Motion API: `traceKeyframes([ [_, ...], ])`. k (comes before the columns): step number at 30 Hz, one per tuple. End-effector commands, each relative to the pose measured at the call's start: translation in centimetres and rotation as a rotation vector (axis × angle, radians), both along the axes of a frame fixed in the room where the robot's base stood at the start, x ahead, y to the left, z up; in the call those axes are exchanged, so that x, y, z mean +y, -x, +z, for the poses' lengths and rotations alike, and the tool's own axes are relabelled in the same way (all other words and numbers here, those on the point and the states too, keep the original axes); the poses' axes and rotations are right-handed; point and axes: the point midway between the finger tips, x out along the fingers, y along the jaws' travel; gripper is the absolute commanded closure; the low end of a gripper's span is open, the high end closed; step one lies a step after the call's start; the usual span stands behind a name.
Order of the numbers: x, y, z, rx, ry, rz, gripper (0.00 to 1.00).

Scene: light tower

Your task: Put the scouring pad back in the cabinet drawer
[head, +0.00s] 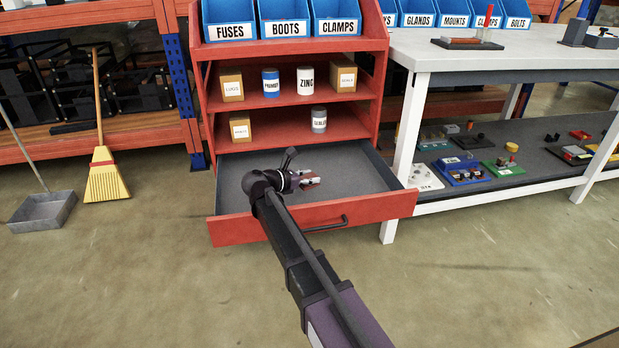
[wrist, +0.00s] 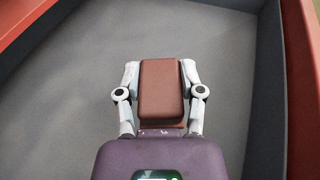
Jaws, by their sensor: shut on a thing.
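The scouring pad (wrist: 161,92) is a reddish-brown block, seen from above in the wrist view. My gripper (wrist: 161,80) is shut on it, with one pale finger against each side. In the head view my gripper (head: 307,180) is over the open cabinet drawer (head: 235,229), and the pad is only a small brown patch there. The drawer has a red front, a bar handle and a grey floor. It is pulled out from the bottom of the red cabinet (head: 292,51). The grey drawer floor fills the wrist view around the pad. I cannot tell whether the pad touches the floor.
Shelves above the drawer hold small boxes (head: 232,84) and cans (head: 305,81). A white workbench (head: 423,50) stands close at the right, with its leg near the drawer's corner. A broom (head: 104,176) and dustpan (head: 42,211) are at the left. The drawer floor around the pad looks clear.

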Motion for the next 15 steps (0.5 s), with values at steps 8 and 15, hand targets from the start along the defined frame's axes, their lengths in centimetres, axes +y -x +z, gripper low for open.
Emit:
traceKeyframes([
  [8, -0.02, 0.0, -0.72, 0.0, 0.0, 0.0, 1.0],
  [15, -0.04, -0.01, -0.85, 0.0, 0.0, 0.0, 1.0],
])
